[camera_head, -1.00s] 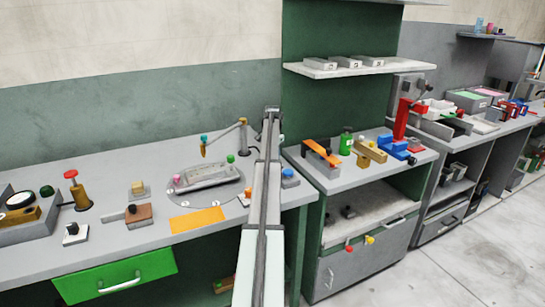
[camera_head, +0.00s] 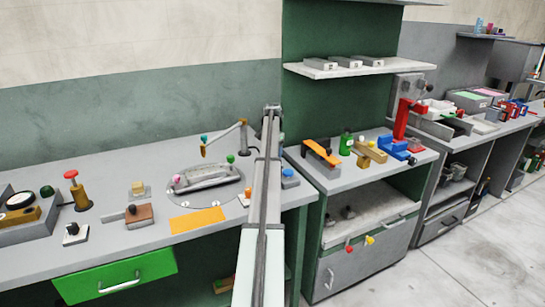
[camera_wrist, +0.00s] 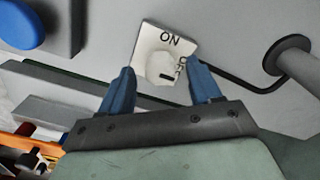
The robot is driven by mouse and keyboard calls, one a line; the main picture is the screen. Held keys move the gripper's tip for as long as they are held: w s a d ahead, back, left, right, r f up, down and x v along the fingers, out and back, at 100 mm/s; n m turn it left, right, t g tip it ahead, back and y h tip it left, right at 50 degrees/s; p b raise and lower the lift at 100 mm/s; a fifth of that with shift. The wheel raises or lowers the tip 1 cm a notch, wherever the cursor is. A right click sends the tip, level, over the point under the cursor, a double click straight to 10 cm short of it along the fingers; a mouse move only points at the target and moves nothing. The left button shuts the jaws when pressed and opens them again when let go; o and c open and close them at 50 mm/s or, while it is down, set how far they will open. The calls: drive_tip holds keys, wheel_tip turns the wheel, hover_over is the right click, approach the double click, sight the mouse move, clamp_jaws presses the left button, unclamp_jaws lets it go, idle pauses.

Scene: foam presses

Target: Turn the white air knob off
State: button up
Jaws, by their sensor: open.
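The white air knob (camera_wrist: 161,67) is on a white square plate (camera_wrist: 151,38) in the wrist view. The plate reads ON at the top, and the letters at its right side are partly hidden, with only an O and part of an F readable. A short black mark shows on the lower right of the knob. My gripper (camera_wrist: 160,74) is open, with one blue fingertip on each side of the knob. I cannot tell whether the fingertips touch it. In the head view my arm covers this area, and I cannot make out the knob there.
In the wrist view, a blue round button (camera_wrist: 20,24) on a grey box lies upper left. A black hose (camera_wrist: 240,82) runs right to a grey post (camera_wrist: 288,56). The head view shows a green drawer (camera_head: 116,275) and an orange mat (camera_head: 197,220) left of my arm.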

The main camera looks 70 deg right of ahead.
wheel_tip(320, 180, up, 13)
drive_tip(key=shift+f, duration=0.15)
idle(0.8)
